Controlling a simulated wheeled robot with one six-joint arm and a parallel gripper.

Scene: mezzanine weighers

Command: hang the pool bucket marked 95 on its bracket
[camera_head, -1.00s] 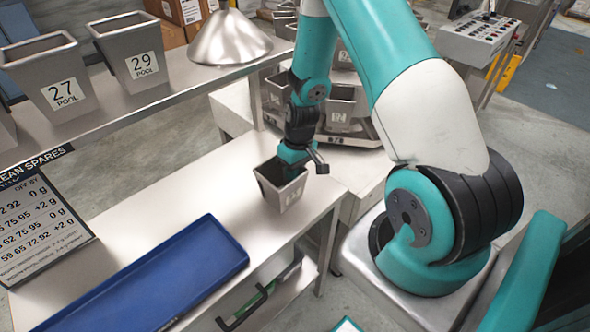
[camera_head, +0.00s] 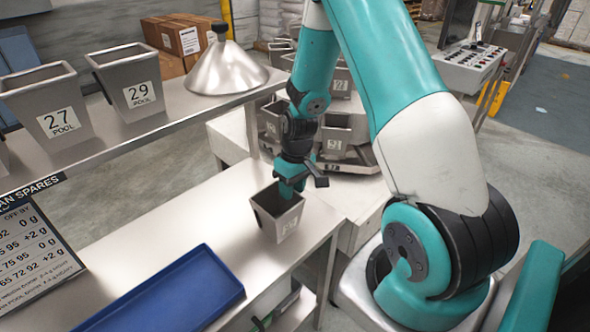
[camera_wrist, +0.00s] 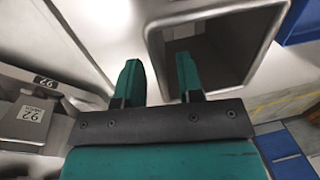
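A grey tapered bucket (camera_head: 278,226) stands upright on the steel bench, near its right end. Its front label is too blurred to read, so I cannot confirm 95. My gripper (camera_head: 291,187) points down at the bucket's far right rim. In the wrist view my gripper (camera_wrist: 160,82) has its two fingers apart, with a clear gap between them. The open bucket (camera_wrist: 225,22) lies at upper right there, its near rim by the right finger. I cannot tell whether the fingers straddle the wall. The bracket cannot be made out.
Buckets marked 27 (camera_head: 52,102) and 29 (camera_head: 128,78) and a metal cone (camera_head: 226,68) stand on the raised shelf. A blue tray (camera_head: 172,296) lies on the bench's front left, beside a spares board (camera_head: 36,252). The weigher's several buckets (camera_head: 334,138) stand behind my arm.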

